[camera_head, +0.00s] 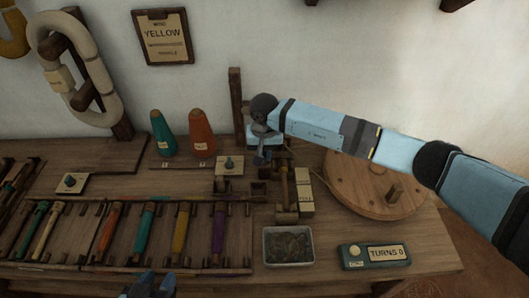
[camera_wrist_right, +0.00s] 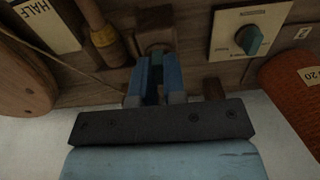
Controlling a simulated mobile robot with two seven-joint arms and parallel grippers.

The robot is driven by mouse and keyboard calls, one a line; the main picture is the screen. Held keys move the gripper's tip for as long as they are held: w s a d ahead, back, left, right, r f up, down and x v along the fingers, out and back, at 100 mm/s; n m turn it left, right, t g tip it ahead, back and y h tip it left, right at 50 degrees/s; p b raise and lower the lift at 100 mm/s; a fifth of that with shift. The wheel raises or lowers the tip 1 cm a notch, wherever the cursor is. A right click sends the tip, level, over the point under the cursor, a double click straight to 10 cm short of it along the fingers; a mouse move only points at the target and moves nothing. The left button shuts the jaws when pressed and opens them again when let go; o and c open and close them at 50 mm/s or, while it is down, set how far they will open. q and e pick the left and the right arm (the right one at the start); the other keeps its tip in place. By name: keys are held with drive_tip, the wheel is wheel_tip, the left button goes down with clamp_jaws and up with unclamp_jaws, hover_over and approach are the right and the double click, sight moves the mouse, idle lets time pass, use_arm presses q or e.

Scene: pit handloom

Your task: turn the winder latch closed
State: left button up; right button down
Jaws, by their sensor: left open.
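The winder stands right of centre in the head view, with a wooden spindle (camera_head: 283,185) beside a pale labelled block (camera_head: 304,192). A small dark wooden block (camera_head: 258,188) sits just left of the spindle; it also shows in the right wrist view (camera_wrist_right: 155,38). I cannot tell for sure which part is the latch. My right gripper (camera_head: 262,158) points down above this block; in its wrist view its blue fingers (camera_wrist_right: 157,62) lie close together before the block. Whether they touch it is unclear. My left gripper (camera_head: 150,284) is open at the bottom edge, partly cut off.
A panel with a teal knob (camera_wrist_right: 254,40) is beside the right gripper. Green (camera_head: 161,134) and orange (camera_head: 202,133) cones stand behind. A round wooden disc (camera_head: 345,188), a metal tray (camera_head: 289,262), a turns counter (camera_head: 352,262) and a rack of coloured bobbins (camera_head: 235,238) fill the bench.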

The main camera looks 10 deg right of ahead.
idle(0.4)
drive_tip(key=m, duration=0.4)
drive_tip(key=shift+b, duration=0.3)
drive_tip(key=m, duration=1)
drive_tip(key=shift+r, duration=0.1)
drive_tip(key=shift+m+p, duration=0.5)
drive_tip(key=shift+m, duration=1.4)
drive_tip(key=c, duration=1.2)
unclamp_jaws()
